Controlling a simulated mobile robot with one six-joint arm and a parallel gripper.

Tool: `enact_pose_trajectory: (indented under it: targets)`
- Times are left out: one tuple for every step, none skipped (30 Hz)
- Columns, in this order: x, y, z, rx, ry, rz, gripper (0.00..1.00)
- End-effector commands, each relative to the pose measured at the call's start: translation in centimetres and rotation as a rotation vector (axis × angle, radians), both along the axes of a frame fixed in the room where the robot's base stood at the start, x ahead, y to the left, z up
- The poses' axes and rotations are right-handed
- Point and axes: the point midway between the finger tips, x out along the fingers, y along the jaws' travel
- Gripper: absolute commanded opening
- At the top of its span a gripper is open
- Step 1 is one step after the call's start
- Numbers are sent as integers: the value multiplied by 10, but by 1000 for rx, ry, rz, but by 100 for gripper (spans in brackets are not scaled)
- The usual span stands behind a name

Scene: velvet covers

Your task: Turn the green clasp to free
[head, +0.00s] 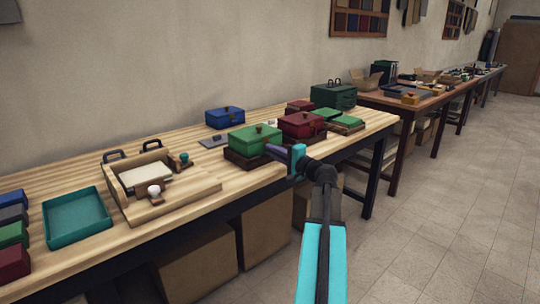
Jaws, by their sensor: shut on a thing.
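A green box (254,138) with a small dark knob on its lid sits on a dark brown base on the wooden bench. My gripper (276,151) is at the front right of this box, its jaws pointing left toward the box. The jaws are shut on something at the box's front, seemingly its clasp. The clasp is too small and too covered by my gripper to see, so I cannot tell how it is turned.
A dark red box (302,125) stands close behind my gripper, and a blue box (225,117) stands behind the green one. A wooden tray (180,204) and a teal tray (77,219) are on the left. The floor (455,220) at right is clear.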

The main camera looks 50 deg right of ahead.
Motion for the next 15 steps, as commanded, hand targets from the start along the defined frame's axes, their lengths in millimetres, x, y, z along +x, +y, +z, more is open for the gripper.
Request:
enact_pose_trajectory:
  targets:
    - [0, 0, 0, -3, 1, -1, 0]
    - [0, 0, 0, -3, 1, -1, 0]
    - [0, 0, 0, -3, 2, -1, 0]
    - [0, 0, 0, -3, 2, -1, 0]
    - [0, 0, 0, -3, 2, -1, 0]
    - [0, 0, 0, -3, 2, -1, 0]
    - [0, 0, 0, -3, 2, -1, 0]
    - [0, 0, 0, -3, 2, -1, 0]
    - [0, 0, 0, -3, 2, -1, 16]
    - [0, 0, 0, -3, 2, -1, 21]
    - [0, 0, 0, -2, 1, -1, 26]
    - [0, 0, 0, -2, 1, -1, 30]
    - [0, 0, 0, -2, 1, -1, 30]
    - [0, 0, 0, -2, 1, -1, 30]
    - [0, 0, 0, -2, 1, -1, 30]
